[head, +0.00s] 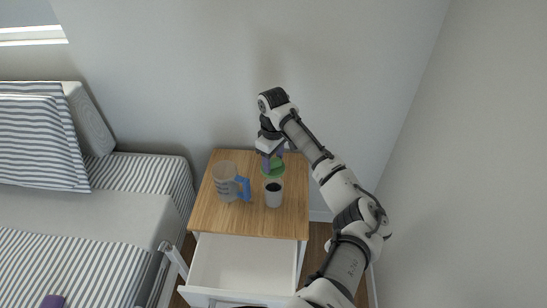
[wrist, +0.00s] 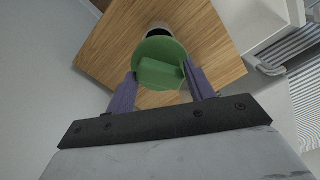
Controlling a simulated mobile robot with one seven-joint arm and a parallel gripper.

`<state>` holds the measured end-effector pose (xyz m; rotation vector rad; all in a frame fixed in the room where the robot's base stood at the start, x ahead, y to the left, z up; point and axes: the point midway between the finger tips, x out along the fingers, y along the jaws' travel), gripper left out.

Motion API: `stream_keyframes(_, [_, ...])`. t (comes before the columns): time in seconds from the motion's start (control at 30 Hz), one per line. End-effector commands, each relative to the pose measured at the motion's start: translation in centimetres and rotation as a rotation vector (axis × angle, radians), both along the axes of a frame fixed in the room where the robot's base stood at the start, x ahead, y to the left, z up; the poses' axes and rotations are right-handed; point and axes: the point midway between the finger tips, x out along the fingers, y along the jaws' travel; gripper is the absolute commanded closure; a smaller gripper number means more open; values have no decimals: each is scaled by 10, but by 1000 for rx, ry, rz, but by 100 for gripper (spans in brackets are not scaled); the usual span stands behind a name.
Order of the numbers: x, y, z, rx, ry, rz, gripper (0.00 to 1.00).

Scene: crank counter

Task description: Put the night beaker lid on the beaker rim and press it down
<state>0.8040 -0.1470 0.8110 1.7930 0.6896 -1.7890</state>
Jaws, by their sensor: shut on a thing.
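The green lid (head: 274,173) is held between the purple fingers of my gripper (head: 273,162), above the bedside table. In the wrist view the round lid (wrist: 158,48) has a raised grip bar, and my gripper (wrist: 163,78) is shut on that bar. The beaker (head: 273,199) is a pale cup with a dark inside, standing upright on the table. In the wrist view only part of the beaker's rim (wrist: 158,27) shows past the lid. The lid looks apart from the rim; the exact gap is hard to tell.
A clear jug (head: 224,180) with a blue handle stands left of the beaker on the wooden bedside table (head: 255,225). An open white drawer (head: 242,262) juts out in front. A bed (head: 110,205) is at the left and a wall stands behind.

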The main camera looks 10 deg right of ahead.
Motion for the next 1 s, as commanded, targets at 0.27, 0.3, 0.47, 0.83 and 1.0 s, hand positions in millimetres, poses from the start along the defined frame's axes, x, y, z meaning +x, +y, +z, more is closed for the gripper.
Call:
stream_keyframes(0.27, [0, 0, -28, 0, 0, 0, 67])
stream_keyframes(0.3, [0, 0, -28, 0, 0, 0, 67])
stream_keyframes(0.47, [0, 0, -27, 0, 0, 0, 67])
stream_keyframes(0.83, [-2, -1, -36, 0, 4, 21, 67])
stream_keyframes(1.0, [-1, -1, -53, 0, 3, 19, 67])
